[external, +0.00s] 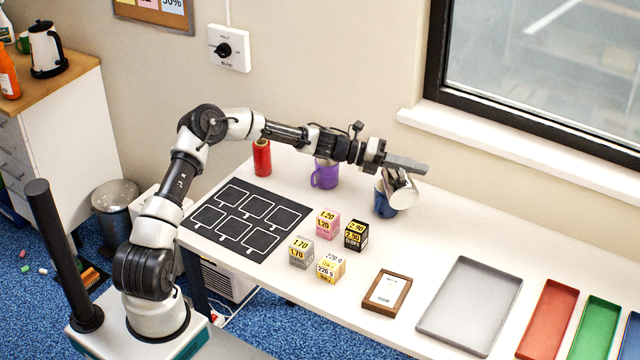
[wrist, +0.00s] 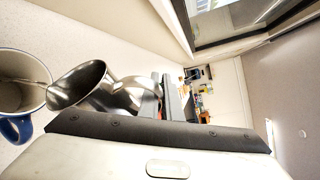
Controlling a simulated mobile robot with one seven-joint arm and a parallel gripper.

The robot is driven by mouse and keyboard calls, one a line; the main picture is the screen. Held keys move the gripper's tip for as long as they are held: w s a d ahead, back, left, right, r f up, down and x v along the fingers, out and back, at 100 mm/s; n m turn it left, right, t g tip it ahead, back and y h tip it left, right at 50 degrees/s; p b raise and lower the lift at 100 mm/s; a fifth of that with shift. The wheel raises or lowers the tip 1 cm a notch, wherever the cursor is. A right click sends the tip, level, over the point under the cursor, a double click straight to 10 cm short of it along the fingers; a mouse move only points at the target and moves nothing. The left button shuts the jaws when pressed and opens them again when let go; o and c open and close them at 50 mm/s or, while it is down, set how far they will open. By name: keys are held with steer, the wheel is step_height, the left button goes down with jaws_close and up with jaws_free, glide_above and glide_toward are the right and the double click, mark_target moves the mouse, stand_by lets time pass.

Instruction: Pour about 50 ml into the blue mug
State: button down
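The blue mug (external: 382,206) stands upright on the white table, partly hidden behind a shiny metal jug (external: 403,194). In the wrist view the blue mug (wrist: 17,128) is at the left edge, with its pale inside and blue handle showing. My gripper (external: 406,164) is shut on the metal jug and holds it steeply tilted at the mug. In the wrist view the jug (wrist: 84,84) has its open mouth turned to the mug, rim close beside rim.
A purple mug (external: 325,175) and a red spool (external: 262,158) stand behind, to the left. Several price cubes (external: 328,224), a black mat (external: 247,218), a small frame (external: 387,293) and a grey tray (external: 470,305) lie in front. The window sill (external: 500,140) is behind.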

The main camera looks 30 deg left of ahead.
steer(key=shift+w+a+r+n+p, duration=0.3)
steer(key=shift+r+n+p, duration=0.1)
steer(key=shift+p, duration=0.8)
